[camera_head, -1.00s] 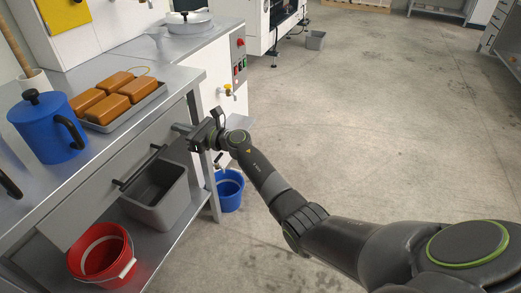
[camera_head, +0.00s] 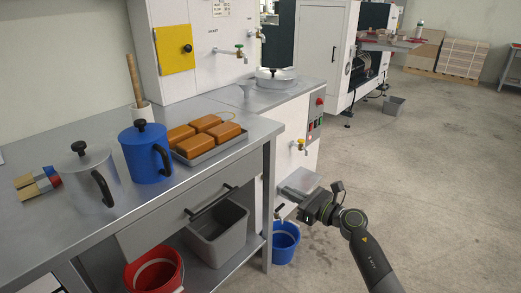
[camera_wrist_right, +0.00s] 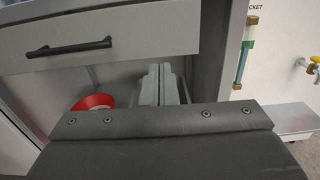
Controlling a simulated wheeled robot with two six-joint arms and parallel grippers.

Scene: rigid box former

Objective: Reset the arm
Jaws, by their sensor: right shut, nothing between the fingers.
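My right arm comes in from the lower right in the head view. Its gripper (camera_head: 287,197) is in front of the bench's right end, to the right of the drawer handle (camera_head: 211,200) and apart from it. In the wrist view the two grey fingers (camera_wrist_right: 161,85) lie side by side, shut with nothing between them. The wrist view also shows the drawer front (camera_wrist_right: 120,35) with its dark handle, above and to the left of the fingers. My left gripper is not in view.
The bench (camera_head: 55,232) carries a steel jug (camera_head: 88,172), a blue jug (camera_head: 143,158) and a tray of brown blocks (camera_head: 207,138). Below are a grey bin (camera_head: 215,238), a red bucket (camera_head: 155,272) and a blue bucket (camera_head: 285,244). Open floor (camera_head: 440,190) lies to the right.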

